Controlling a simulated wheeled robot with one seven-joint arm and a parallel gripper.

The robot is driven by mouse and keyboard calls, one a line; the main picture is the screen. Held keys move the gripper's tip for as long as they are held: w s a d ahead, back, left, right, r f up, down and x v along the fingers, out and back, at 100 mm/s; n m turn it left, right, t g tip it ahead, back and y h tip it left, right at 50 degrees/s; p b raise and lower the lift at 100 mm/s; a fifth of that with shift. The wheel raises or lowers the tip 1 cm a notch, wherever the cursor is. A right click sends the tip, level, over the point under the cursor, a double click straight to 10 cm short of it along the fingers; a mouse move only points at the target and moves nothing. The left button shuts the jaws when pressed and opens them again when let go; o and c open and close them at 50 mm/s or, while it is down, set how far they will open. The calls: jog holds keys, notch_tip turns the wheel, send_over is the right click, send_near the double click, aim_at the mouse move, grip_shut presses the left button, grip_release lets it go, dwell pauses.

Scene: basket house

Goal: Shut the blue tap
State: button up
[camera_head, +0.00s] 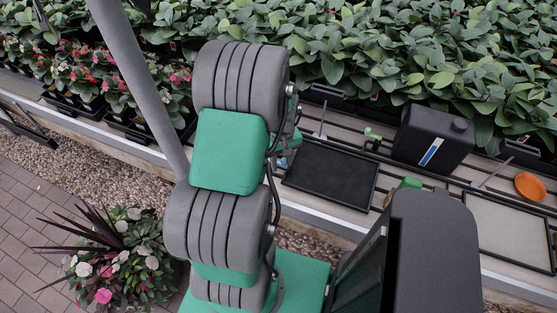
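A small bluish piece (282,162) shows just right of my grey and green arm, at the left end of the black tray. It may be part of the blue tap, but my arm covers most of that spot and I cannot tell its shape or whether it is open or shut. A small green fitting (372,134) stands upright on the bench between the black tray and the black canister. My gripper cannot be made out; the arm's thick links hide its end.
The slatted bench holds a black tray (331,174), a black canister (433,140) with a blue-white label, an orange round dish (530,187) and a pale tray (508,229). Leafy plants (400,50) line the back. A flower pot planting (118,262) stands at lower left beside brick paving.

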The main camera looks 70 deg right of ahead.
jog(key=shift+w+a+p, duration=0.25)
jog(key=shift+w+a, duration=0.75)
jog(key=shift+w, duration=0.2)
jog(key=shift+w+a+p, duration=0.25)
jog(key=shift+w+a, duration=0.7)
jog(key=shift+w, duration=0.25)
jog(key=shift+s+d, duration=0.15)
jog(key=shift+s, duration=0.1)
jog(key=shift+r, duration=0.15)
notch_tip(320, 180, up, 7)
jog(key=p, duration=0.5)
